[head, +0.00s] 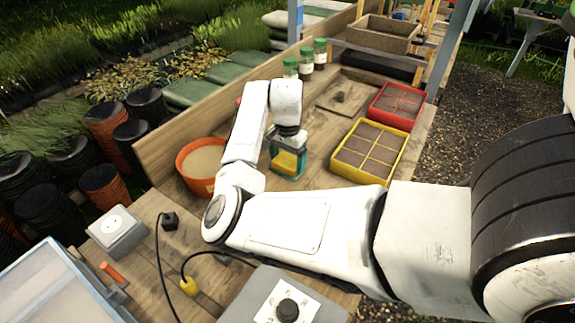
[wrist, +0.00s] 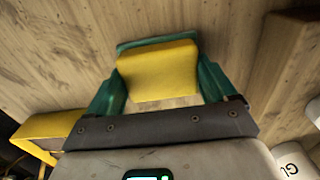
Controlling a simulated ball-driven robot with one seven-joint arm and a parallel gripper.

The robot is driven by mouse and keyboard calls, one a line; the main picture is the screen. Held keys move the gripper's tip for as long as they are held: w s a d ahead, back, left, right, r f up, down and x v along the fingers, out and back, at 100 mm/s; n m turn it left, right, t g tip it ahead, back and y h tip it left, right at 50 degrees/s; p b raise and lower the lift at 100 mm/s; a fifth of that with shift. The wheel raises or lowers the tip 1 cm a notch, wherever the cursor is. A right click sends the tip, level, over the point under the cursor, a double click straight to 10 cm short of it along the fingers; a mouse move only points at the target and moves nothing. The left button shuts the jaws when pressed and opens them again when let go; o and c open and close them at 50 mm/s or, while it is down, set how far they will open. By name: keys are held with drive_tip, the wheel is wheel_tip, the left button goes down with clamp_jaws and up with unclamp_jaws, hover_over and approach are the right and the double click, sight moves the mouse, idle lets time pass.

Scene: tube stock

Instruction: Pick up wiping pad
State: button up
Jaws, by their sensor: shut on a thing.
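The wiping pad (wrist: 157,72) is a yellow block with a green layer along its far edge. It sits between the teal fingers of my gripper (wrist: 162,80), which is shut on it. In the head view my gripper (head: 288,158) points down over the wooden bench, between the orange pot and the yellow tray, and the yellow of the pad (head: 287,163) shows between the fingers. Bench planks show around the pad in the wrist view. I cannot tell whether the pad touches the bench or hangs just above it.
The orange pot (head: 184,165) stands left of my gripper. The yellow divided tray (head: 341,172) and red tray (head: 373,113) are on the right. Green-lidded jars (head: 306,57) stand behind along the bench's wooden back board (head: 185,130). A grey knob box (head: 245,300) is in front.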

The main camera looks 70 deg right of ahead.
drive_tip(key=shift+c, duration=0.8)
drive_tip(key=shift+r, duration=0.15)
drive_tip(key=shift+r, duration=0.65)
drive_tip(key=s+a+r, duration=0.6)
drive_tip(key=a+r, duration=0.5)
drive_tip(key=a, duration=0.1)
drive_tip(key=shift+s+a+r, duration=0.2)
drive_tip(key=shift+a+r, duration=0.05)
drive_tip(key=o, duration=0.4)
drive_tip(key=shift+c, duration=1.4)
